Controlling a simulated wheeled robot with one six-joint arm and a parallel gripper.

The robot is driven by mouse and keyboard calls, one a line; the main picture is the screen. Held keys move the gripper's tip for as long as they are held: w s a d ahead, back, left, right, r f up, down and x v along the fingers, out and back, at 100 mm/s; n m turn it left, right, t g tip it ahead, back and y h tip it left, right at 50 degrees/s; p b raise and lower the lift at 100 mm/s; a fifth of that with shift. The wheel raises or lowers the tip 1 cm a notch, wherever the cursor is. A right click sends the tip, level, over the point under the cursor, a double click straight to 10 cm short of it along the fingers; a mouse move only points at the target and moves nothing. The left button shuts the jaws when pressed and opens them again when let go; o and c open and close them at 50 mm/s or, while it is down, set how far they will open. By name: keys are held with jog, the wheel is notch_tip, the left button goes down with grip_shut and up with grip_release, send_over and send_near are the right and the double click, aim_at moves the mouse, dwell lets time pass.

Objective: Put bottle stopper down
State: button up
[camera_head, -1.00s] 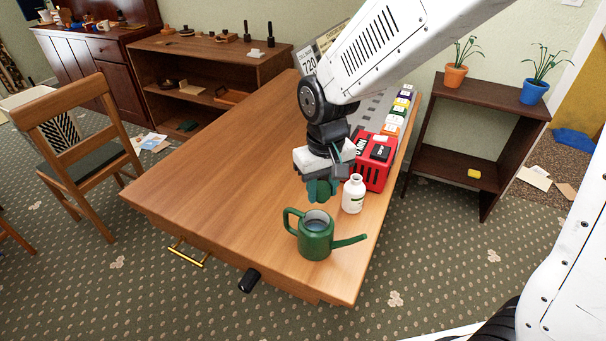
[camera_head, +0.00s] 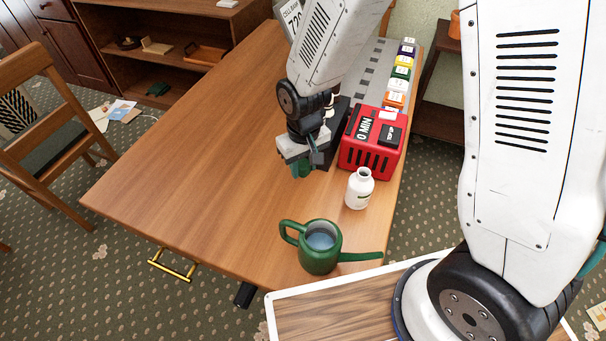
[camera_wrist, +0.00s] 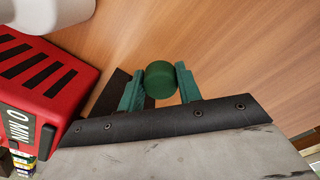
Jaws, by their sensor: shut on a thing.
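The bottle stopper (camera_wrist: 160,80) is a rounded green piece between the two green fingertips of my gripper (camera_wrist: 158,86) in the wrist view. My gripper is shut on it. In the head view my gripper (camera_head: 303,168) points down over the wooden table (camera_head: 200,180), left of the red box. The stopper is hard to tell from the green fingers there. The wrist view shows bare table behind the stopper; I cannot tell how large the gap below it is. A white open-necked bottle (camera_head: 359,188) stands upright on the table, in front and to the right of my gripper.
The red box (camera_head: 371,140) marked "0 MIN" stands close right of my gripper. A green watering can (camera_head: 319,247) stands near the table's front edge. Several coloured blocks (camera_head: 401,73) line the right edge. The table's left and middle are clear. A chair (camera_head: 50,150) stands left.

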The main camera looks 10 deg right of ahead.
aim_at(304, 176)
jog(key=shift+f, duration=2.15)
jog(key=shift+f, duration=0.45)
jog(key=o, duration=1.1)
